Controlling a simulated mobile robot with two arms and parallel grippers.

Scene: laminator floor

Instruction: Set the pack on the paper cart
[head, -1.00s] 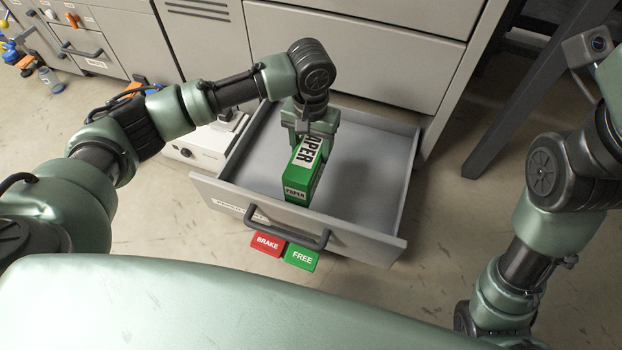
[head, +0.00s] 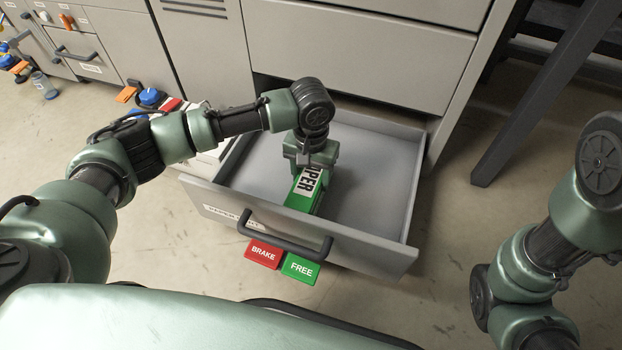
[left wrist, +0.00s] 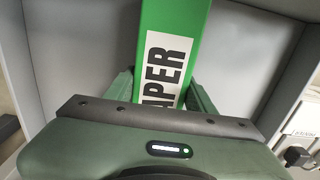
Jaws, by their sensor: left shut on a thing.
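The pack is a green box with a white PAPER label (head: 307,190). My left gripper (head: 311,164) is shut on it from above and holds it inside a grey, open-topped, drawer-like box (head: 372,205), which seems to be the paper cart. In the left wrist view the pack (left wrist: 175,25) lies between the two fingers (left wrist: 160,92). My right arm shows at the right, but its gripper is out of view.
The box's front has a dark handle (head: 284,236), with a red BRAKE pedal (head: 263,254) and a green FREE pedal (head: 299,268) below. Grey cabinets (head: 370,60) stand behind. A dark slanted post (head: 545,95) stands at the right. The floor of the box is clear around the pack.

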